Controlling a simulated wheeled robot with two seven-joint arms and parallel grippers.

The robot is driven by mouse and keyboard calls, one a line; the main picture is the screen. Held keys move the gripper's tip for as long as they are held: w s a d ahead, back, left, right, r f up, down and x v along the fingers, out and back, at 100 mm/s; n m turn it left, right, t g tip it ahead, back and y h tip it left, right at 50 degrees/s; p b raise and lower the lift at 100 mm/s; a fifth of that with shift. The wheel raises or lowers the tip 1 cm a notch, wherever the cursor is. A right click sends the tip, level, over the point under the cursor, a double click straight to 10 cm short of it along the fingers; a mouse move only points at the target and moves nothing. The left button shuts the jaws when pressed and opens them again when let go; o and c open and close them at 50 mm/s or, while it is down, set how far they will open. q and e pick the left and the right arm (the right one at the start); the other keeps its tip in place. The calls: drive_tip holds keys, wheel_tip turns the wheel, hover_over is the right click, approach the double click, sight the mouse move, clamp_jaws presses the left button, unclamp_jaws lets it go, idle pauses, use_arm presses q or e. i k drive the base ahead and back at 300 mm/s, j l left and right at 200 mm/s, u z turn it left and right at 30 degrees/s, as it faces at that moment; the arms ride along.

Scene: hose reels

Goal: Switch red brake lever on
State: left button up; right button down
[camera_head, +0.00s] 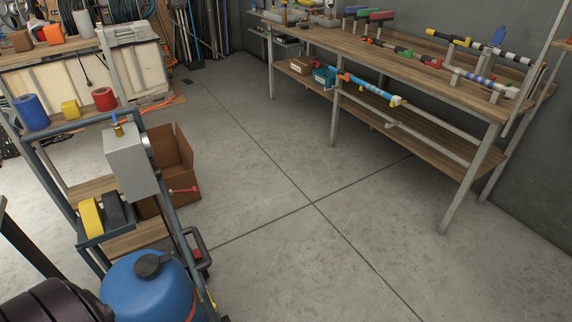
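A small red lever (184,190) sticks out to the right from the blue-grey metal frame (178,222) at the left, in front of an open cardboard box. It lies roughly level; whether that is on or off I cannot tell. The frame carries a grey metal box (125,160) with a brass fitting on top, and a blue tank (150,290) with a black cap stands low at its foot. Neither of my grippers shows in the head view.
The open cardboard box (182,150) stands on the floor behind the frame. A long workbench (390,55) with tools and a lower shelf runs along the right. A wooden bench (65,47) is at upper left. The concrete floor (270,180) between is clear.

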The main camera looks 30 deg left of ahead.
sight(194, 188)
drive_tip(key=i+l+z, duration=0.1)
drive_tip(key=i, duration=0.4)
drive_tip(key=i+l, duration=0.2)
drive_tip(key=i, duration=0.35)
drive_tip(key=i+j+u, duration=0.1)
drive_tip(key=i+u, duration=0.5)
drive_tip(key=u, duration=0.2)
drive_tip(key=i+u, duration=0.4)
drive_tip(key=i+l+u, duration=0.15)
drive_tip(key=u, duration=0.25)
drive_tip(key=i+j+u, duration=0.15)
drive_tip(key=i+u, duration=0.15)
drive_tip(key=u, duration=0.15)
drive_tip(key=i+u, duration=0.65)
drive_tip(key=u, duration=0.2)
drive_tip(key=i+l+u, duration=0.15)
drive_tip(key=i+u, duration=0.3)
drive_tip(key=k, duration=0.1)
